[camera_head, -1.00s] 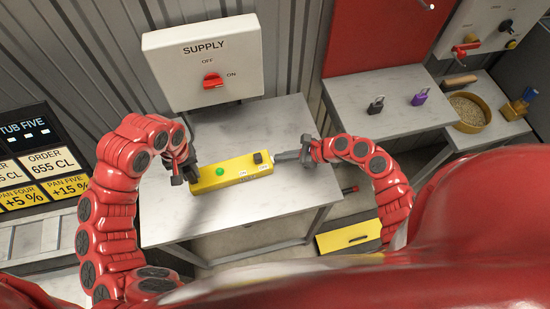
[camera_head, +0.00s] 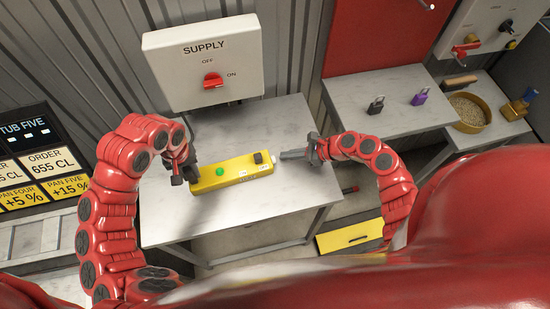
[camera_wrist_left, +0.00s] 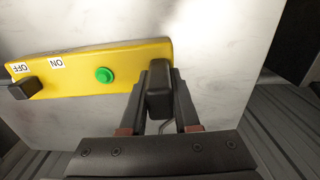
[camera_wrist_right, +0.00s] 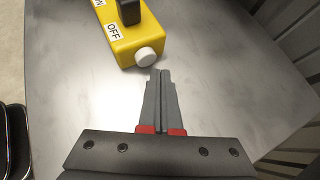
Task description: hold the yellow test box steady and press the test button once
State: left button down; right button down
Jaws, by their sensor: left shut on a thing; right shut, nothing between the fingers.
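The yellow test box (camera_head: 232,173) lies on the grey table. My left gripper (camera_wrist_left: 158,95) is shut on a black grip (camera_wrist_left: 158,78) at the box's left end. My right gripper (camera_wrist_right: 160,75) is shut and empty, its tips just off the white button with a small gap.
A SUPPLY panel (camera_head: 205,60) with a red handle (camera_head: 212,81) is on the wall behind. A second table (camera_head: 370,122) at right carries a black padlock (camera_head: 376,105) and a purple padlock (camera_head: 419,98). The table's front (camera_head: 230,220) is clear.

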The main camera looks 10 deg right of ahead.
jog(key=shift+w+d, duration=0.15)
jog(key=shift+d, duration=2.35)
pick_arm(q)
jog(key=c, duration=0.6)
grip_release()
jog(key=shift+o, duration=0.2)
